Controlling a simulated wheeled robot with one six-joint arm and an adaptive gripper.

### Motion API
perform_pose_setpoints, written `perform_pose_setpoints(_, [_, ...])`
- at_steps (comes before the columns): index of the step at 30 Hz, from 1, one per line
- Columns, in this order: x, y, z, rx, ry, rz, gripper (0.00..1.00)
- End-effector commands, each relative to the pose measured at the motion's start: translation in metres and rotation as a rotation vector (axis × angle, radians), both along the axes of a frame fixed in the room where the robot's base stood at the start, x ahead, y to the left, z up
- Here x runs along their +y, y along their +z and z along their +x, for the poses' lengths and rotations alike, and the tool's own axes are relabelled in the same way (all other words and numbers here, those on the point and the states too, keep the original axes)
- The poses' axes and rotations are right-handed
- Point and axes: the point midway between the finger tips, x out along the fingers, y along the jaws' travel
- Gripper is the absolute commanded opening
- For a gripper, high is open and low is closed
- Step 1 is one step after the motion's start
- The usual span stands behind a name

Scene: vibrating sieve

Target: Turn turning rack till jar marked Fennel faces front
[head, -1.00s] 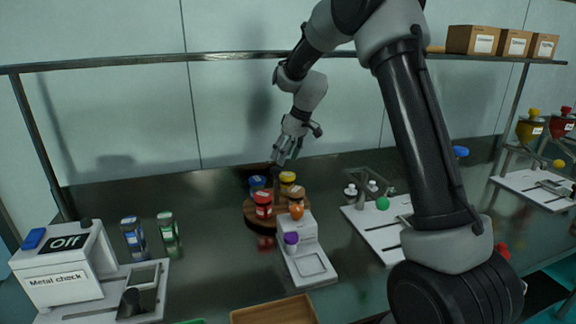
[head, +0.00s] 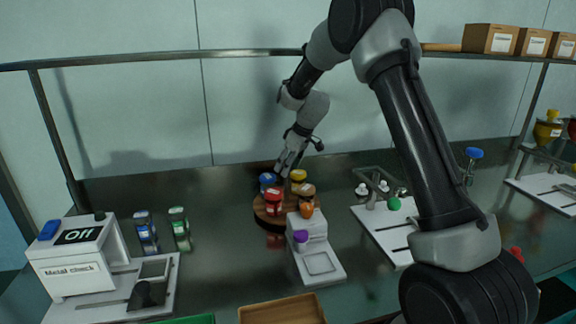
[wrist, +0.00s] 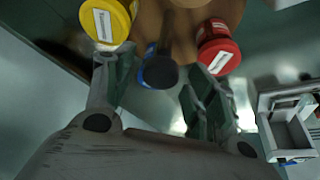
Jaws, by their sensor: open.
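The turning rack, a round wooden turntable (head: 270,218), stands on the dark bench in the head view. It carries a blue jar (head: 267,181), a yellow jar (head: 298,175), a red jar (head: 273,203) and a brown-capped jar (head: 305,188). Their labels are too small to read, so I cannot tell which is Fennel. My gripper (head: 287,170) is open at the back of the rack, above the blue and yellow jars. In the wrist view my open fingers (wrist: 155,80) point at the blue jar (wrist: 159,71), with the yellow jar (wrist: 105,20) left and the red jar (wrist: 218,47) right. Contact is unclear.
A white scale-like device (head: 318,262) with orange and purple items stands close in front of the rack. A white board with a fixture (head: 385,232) is right. A rail (head: 240,54) runs behind.

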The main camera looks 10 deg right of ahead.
Motion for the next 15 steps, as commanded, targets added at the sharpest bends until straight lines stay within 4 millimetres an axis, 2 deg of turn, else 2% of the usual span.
perform_pose_setpoints(5, [0.0001,0.0002,0.0001,0.0,0.0,0.0,0.56])
perform_pose_setpoints(6, [0.0,0.0001,0.0,0.0,0.0,0.0,0.52])
perform_pose_setpoints(15, [-0.0001,0.0003,-0.0001,0.0,0.0,0.0,0.0])
